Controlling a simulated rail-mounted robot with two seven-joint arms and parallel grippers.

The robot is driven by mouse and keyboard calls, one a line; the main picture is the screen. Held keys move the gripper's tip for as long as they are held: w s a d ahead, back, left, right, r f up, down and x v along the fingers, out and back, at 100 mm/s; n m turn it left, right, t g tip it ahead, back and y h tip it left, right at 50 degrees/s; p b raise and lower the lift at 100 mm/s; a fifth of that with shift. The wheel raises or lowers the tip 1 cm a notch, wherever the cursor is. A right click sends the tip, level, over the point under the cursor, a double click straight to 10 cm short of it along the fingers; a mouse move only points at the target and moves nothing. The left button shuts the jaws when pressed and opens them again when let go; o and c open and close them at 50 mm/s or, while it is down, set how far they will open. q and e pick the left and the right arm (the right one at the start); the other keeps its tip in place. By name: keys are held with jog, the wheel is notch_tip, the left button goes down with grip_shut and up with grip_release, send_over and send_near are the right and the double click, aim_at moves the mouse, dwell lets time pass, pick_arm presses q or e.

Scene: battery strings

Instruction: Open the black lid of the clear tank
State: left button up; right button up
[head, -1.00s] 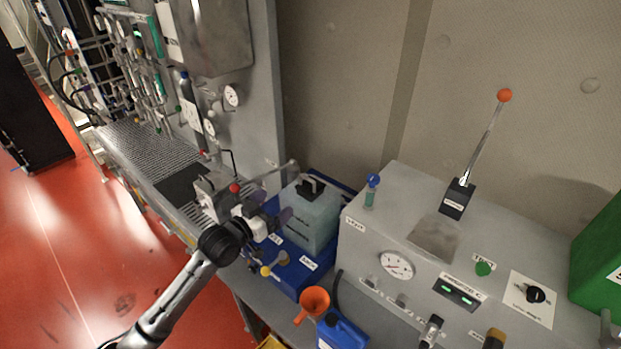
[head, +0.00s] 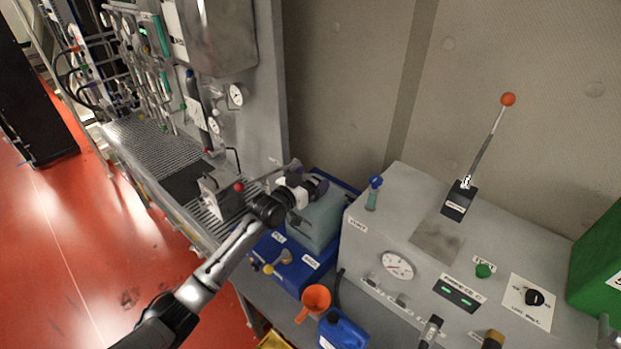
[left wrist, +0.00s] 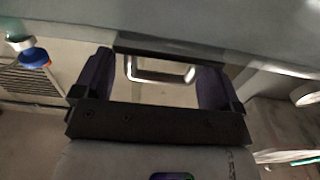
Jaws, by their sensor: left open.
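The clear tank (head: 316,226) is a pale, bluish box in the blue base at the middle of the head view. Its black lid is mostly hidden there behind my left gripper (head: 314,187), which is over the tank's top. In the left wrist view the open purple fingers of my left gripper (left wrist: 154,80) stand on either side of a dark-framed loop, apparently the lid handle (left wrist: 160,70). I cannot tell whether they touch it. The lid looks closed, though little of it shows. My right gripper is in neither view.
The grey console (head: 420,240) with a gauge and an orange-knobbed lever (head: 485,140) stands right of the tank. An orange funnel (head: 314,300) and blue canister (head: 342,331) are in front. A grey wall panel rises behind left.

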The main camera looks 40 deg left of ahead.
pick_arm(q)
jog(key=shift+w, duration=0.1)
jog(key=c, duration=1.2)
